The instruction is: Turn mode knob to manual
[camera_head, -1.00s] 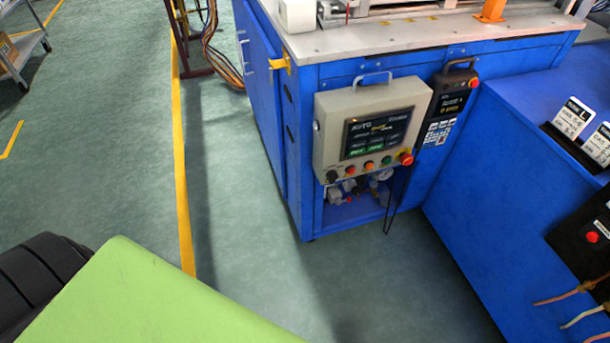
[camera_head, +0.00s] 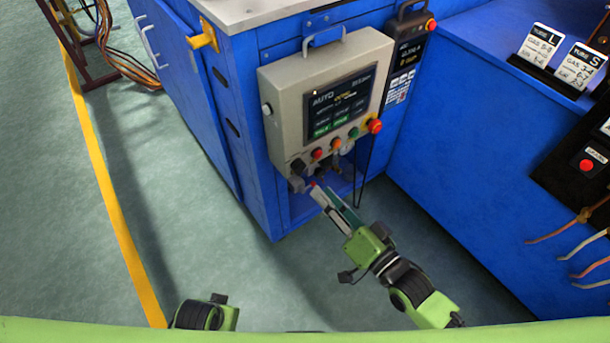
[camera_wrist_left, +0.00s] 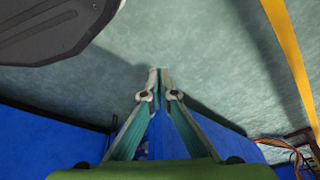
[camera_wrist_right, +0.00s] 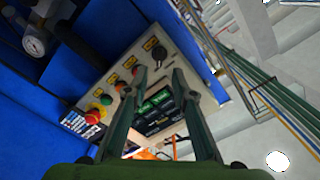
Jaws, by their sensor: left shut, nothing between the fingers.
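The mode knob appears to be the black knob (camera_head: 297,166) at the lower left of the beige control box (camera_head: 283,112), whose screen (camera_head: 340,102) reads AUTO. In the right wrist view the black knob (camera_wrist_right: 158,53) shows just beyond the fingertips. My right gripper (camera_head: 321,188) is open and empty, below the box and a little right of the knob; its spread fingers also show in the right wrist view (camera_wrist_right: 160,76). I see no contact with the knob. My left gripper (camera_wrist_left: 159,72) is shut and empty above the floor, away from the box.
A red button (camera_head: 317,153), an orange button (camera_head: 336,143), a green button (camera_head: 353,132) and a red emergency stop (camera_head: 375,126) line the box's lower edge. A handheld pendant (camera_head: 404,60) hangs right of it. The floor (camera_head: 60,220) at left is clear.

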